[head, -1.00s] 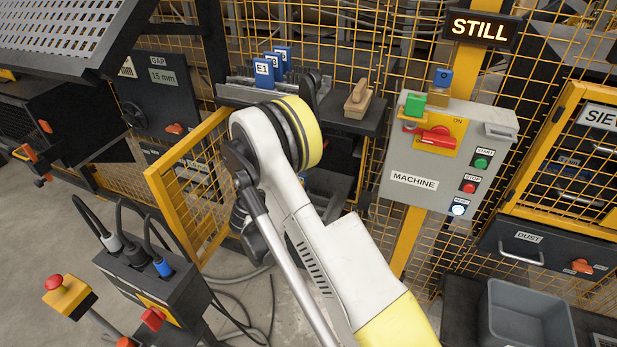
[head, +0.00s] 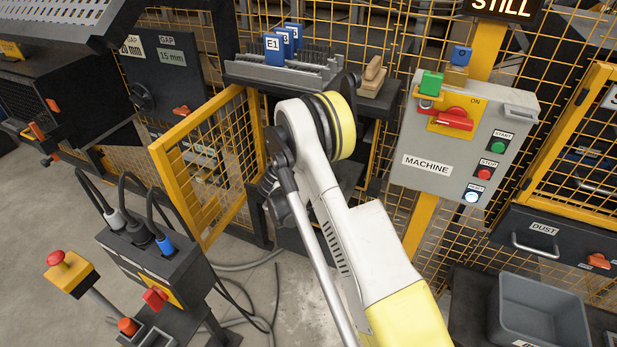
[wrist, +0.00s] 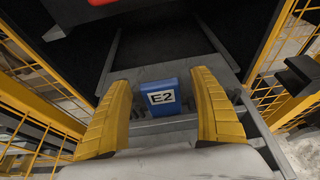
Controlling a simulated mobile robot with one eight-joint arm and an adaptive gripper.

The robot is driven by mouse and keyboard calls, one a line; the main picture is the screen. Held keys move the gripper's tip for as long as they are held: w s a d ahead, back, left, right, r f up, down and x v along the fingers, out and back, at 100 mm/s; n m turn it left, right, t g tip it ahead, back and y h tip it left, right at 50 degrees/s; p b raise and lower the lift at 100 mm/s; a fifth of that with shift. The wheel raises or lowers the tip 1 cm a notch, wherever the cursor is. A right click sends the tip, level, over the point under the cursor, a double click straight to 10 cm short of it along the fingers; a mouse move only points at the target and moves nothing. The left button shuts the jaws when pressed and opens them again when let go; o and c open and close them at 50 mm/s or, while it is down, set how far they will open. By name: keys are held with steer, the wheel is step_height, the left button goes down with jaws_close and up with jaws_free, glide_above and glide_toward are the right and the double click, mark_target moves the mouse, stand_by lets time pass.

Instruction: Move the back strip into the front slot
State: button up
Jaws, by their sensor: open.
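In the wrist view a blue block labelled E2 (wrist: 158,98) sits between the two yellow fingers of my gripper (wrist: 164,88). The fingers are open, one on each side of it, with a visible gap on both sides. The block stands at the near end of a grey channel; how far it extends is hidden. Blue labelled blocks, one marked E1 (head: 273,48), stand in a grey rack (head: 285,75) on the shelf. I cannot tell which piece is the back strip or where the front slot is.
An open yellow mesh gate (head: 205,165) stands left of my arm. The grey machine box (head: 462,140) with switch and buttons hangs at right. A wooden block (head: 373,75) lies on the shelf. A cabled dark box (head: 155,260) and grey bin (head: 543,305) stand lower down.

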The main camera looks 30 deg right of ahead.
steer(key=shift+r, duration=0.1)
steer(key=c, duration=1.5)
steer(key=shift+r, duration=0.1)
